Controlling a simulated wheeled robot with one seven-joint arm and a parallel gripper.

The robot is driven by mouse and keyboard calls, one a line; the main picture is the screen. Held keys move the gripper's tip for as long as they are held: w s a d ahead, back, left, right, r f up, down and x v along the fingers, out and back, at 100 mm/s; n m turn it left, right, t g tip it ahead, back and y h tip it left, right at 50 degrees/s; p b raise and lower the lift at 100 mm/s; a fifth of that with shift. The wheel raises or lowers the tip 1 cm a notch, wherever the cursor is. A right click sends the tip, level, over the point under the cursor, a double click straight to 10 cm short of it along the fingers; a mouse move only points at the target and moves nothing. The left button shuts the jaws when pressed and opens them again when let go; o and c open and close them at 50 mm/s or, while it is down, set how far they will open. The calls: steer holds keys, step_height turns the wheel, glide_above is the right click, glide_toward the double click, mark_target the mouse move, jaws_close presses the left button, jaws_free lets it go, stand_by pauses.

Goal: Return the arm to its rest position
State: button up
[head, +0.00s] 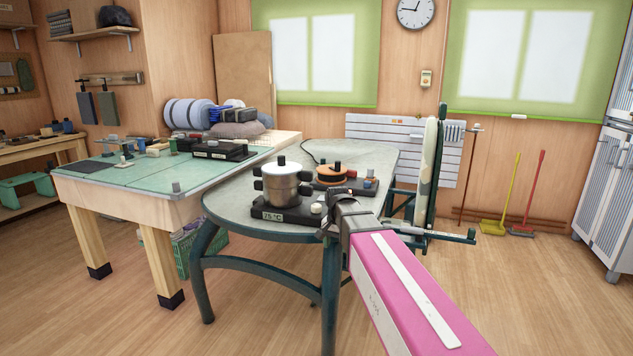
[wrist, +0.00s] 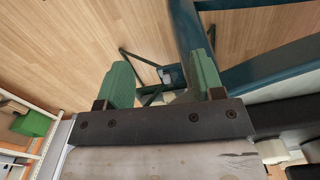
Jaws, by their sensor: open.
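My arm (head: 405,290), pink with a white strip, reaches in from the lower right in the head view. Its dark end is beside the near right part of the rounded grey table (head: 235,205). In the wrist view my gripper (wrist: 160,62) shows two green fingers spread apart with nothing held between them. Beyond them are the wooden floor and the table's dark teal legs. The fingers are hard to make out in the head view.
A steel pot (head: 283,186) stands on a black hotplate reading 75 °C (head: 270,214), close to the arm's end. An orange-topped item (head: 332,174) is behind it. A green-topped workbench (head: 125,180) stands left. The floor (head: 530,290) at right is clear.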

steer(key=s+d+f+n, duration=0.5)
steer(key=s+d+f, duration=0.7)
steer(key=s+f, duration=0.2)
step_height(320, 180, down, 2)
steer(key=shift+s+f, duration=0.2)
steer(key=shift+s, duration=0.15)
stand_by(1.8)
